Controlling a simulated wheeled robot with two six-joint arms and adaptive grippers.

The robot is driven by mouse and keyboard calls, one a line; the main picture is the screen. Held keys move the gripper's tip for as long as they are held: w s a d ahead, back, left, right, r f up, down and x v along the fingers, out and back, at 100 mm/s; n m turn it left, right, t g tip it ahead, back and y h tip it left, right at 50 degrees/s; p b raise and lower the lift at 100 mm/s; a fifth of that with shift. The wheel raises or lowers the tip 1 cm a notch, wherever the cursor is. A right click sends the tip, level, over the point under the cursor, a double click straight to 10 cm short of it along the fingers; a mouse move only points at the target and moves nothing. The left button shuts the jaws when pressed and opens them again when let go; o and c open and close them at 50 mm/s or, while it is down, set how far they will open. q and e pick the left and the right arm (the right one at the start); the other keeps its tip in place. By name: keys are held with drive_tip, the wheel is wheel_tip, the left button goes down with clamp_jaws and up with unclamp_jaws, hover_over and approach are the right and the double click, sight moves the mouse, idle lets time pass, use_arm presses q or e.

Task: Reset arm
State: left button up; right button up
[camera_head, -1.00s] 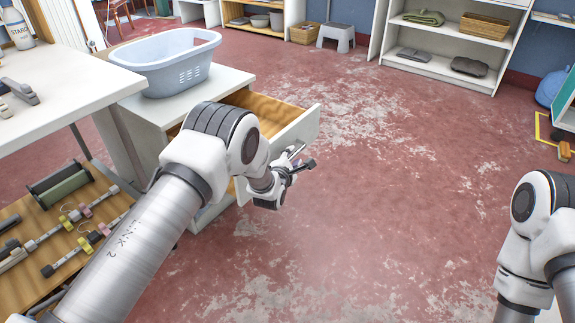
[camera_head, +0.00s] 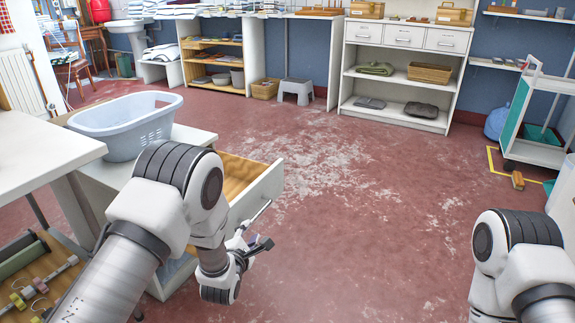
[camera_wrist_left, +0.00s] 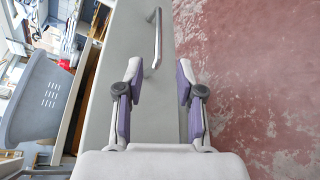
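My left arm comes in from the left in the head view. Its gripper (camera_head: 258,236) is in front of the open wooden drawer (camera_head: 245,175) of the white cabinet. The left wrist view shows the gripper (camera_wrist_left: 157,85) open, its purple-padded fingers apart and nothing held between them. The drawer's pale front (camera_wrist_left: 125,35) and bar handle (camera_wrist_left: 155,38) lie beyond the fingertips, with the handle apart from them. My right arm shows at the lower right of the head view, but its gripper is out of the picture.
A pale blue laundry basket (camera_head: 125,122) stands on the cabinet top. A white table (camera_head: 35,155) is at the left. Shelves (camera_head: 405,75) line the back wall, and a trolley (camera_head: 540,120) stands at the right. The red floor (camera_head: 370,200) in the middle is clear.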

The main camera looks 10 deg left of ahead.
use_arm(q)
drive_tip(key=s+a+f+m+g+y, duration=0.1)
drive_tip(key=s+a+f+m+g, duration=0.25)
drive_tip(key=s+f, duration=0.65)
drive_tip(key=s+a+f+m+g, duration=0.25)
drive_tip(key=s+f+g, duration=0.4)
drive_tip(key=s, duration=0.65)
drive_tip(key=s+f+m+g, duration=0.3)
drive_tip(key=s+m+g, duration=0.2)
drive_tip(key=s+m, duration=1.25)
wheel_tip(320, 180, up, 36)
drive_tip(key=s+p, duration=0.1)
drive_tip(key=p, duration=3.4)
drive_tip(key=shift+s+p, duration=0.35)
